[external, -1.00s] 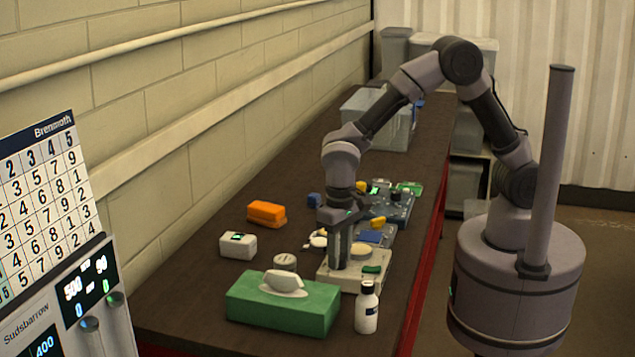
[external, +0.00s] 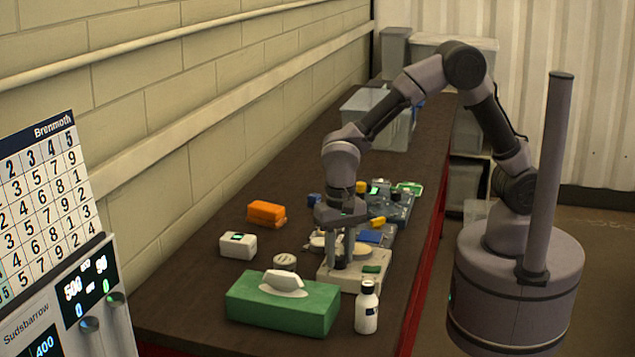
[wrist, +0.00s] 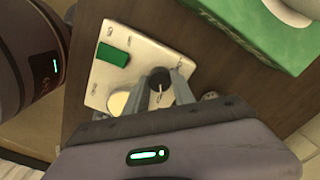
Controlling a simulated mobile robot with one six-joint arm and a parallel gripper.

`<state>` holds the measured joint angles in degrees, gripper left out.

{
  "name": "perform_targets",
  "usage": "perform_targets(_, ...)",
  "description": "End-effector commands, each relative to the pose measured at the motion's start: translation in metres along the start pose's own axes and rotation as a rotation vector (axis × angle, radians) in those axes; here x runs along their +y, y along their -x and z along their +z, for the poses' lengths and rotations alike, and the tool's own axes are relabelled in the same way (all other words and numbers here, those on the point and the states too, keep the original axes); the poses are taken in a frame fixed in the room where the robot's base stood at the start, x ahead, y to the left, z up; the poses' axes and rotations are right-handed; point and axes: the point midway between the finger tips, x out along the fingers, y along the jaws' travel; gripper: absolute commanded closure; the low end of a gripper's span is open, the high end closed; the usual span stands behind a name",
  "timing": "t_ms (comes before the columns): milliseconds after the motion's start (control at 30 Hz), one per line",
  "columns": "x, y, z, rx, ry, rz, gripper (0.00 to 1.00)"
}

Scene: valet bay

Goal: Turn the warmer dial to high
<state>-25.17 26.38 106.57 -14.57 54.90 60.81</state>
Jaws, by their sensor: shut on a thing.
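The warmer is a cream-white box (external: 350,283) on the dark bench, with a green rocker switch (external: 371,269) at its front right. In the wrist view its top panel (wrist: 98,82) shows the green switch (wrist: 113,50), a pale round plate (wrist: 118,103) and a dark round dial (wrist: 159,76). My gripper (external: 344,264) points down over the warmer. In the wrist view its two fingers (wrist: 160,84) are shut on the dial from both sides. The dial's markings are too small to read, so its setting cannot be told.
A green tissue box (external: 285,308) stands close in front, with a white bottle (external: 367,312) to its right. A small white box (external: 238,245) and an orange block (external: 266,213) lie to the left. Blue devices (external: 392,208) and clear bins (external: 385,125) stand farther back.

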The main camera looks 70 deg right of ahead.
Motion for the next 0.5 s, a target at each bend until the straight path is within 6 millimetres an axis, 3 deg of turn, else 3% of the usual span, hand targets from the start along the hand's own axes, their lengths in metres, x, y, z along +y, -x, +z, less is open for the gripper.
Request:
perform_targets(300, -0.0007, 0.0009, -0.0002, 0.001, -0.001, -0.002, 1.00)
perform_targets(333, -0.0007, 0.0009, -0.0002, 0.001, -0.001, -0.002, 0.68)
perform_targets(433, -0.0006, 0.0008, -0.0001, 0.000, -0.001, -0.002, 0.48)
perform_targets(500, -0.0005, 0.0006, -0.0001, 0.000, 0.000, -0.002, 0.48)
